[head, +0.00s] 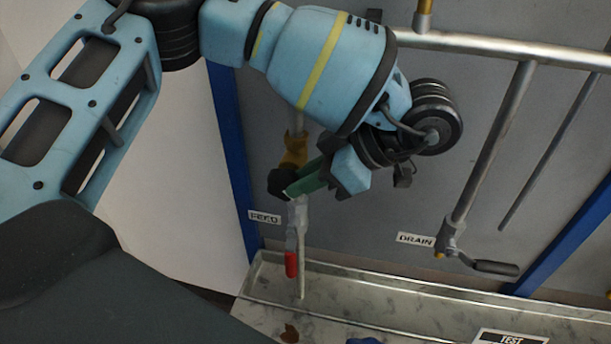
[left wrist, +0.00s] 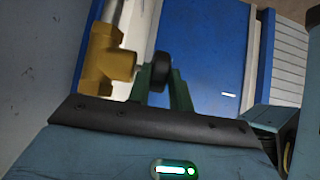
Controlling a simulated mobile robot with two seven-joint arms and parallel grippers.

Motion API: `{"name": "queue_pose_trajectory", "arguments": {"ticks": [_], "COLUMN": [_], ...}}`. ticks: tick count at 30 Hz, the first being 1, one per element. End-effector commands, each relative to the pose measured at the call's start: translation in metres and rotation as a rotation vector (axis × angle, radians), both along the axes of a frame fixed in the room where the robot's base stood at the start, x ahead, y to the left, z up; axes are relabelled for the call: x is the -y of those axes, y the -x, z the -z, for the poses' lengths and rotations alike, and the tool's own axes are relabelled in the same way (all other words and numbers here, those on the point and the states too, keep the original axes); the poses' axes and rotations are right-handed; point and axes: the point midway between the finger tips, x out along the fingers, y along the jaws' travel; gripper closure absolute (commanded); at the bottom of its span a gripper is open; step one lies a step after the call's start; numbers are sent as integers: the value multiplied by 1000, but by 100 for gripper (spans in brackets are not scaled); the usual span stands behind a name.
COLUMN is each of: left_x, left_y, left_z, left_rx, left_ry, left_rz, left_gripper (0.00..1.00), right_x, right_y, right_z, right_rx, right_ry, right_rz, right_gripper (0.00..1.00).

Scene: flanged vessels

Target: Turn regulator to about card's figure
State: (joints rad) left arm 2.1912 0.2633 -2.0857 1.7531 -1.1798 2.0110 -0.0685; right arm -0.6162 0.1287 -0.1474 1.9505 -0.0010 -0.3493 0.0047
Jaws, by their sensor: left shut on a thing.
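The regulator (head: 295,150) is a brass body on the vertical feed pipe, with a black round knob (head: 280,184) facing out. My left gripper (head: 289,187) reaches in from the right with green fingers, and they are shut on the knob. In the left wrist view the brass body (left wrist: 108,62) is at the left, and the dark knob (left wrist: 161,70) sits between the green fingers. No gauge face can be read. A card marked TEST (head: 510,337) is cut off at the bottom edge, so its figure is hidden. My right gripper is not in view.
Below the regulator is a valve with a red handle (head: 291,264), beside the FEED label (head: 264,217). At the right, the drain pipe (head: 490,150) ends in a valve with a dark lever (head: 493,267), near the DRAIN label (head: 415,240). A stained metal tray (head: 400,310) runs below.

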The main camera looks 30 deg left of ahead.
Motion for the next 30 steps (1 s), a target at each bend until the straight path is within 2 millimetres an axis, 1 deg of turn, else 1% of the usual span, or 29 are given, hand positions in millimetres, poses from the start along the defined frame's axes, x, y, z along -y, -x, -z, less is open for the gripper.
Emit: {"name": "queue_pose_trajectory", "arguments": {"ticks": [3,4,6,14,17,20,27,30], "left_x": [1,1,1,1,5,14,42,50], "left_y": [0,0,0,0,-1,-4,-10,-12], "left_z": [1,1,1,1,-3,-11,-36,-43], "left_rx": [-1,-1,-2,-2,0,2,3,1], "left_ry": [3,3,4,2,2,0,0,0], "left_rz": [1,1,1,1,0,1,2,1], "left_gripper": [100,78,70,70,70,70,70,70], "right_x": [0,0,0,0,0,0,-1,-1], "right_y": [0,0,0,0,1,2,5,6], "right_z": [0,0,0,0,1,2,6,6], "right_rx": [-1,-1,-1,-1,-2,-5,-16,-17], "right_ry": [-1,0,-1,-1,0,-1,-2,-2], "right_rz": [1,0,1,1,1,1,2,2], "right_gripper": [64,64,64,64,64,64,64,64]}}
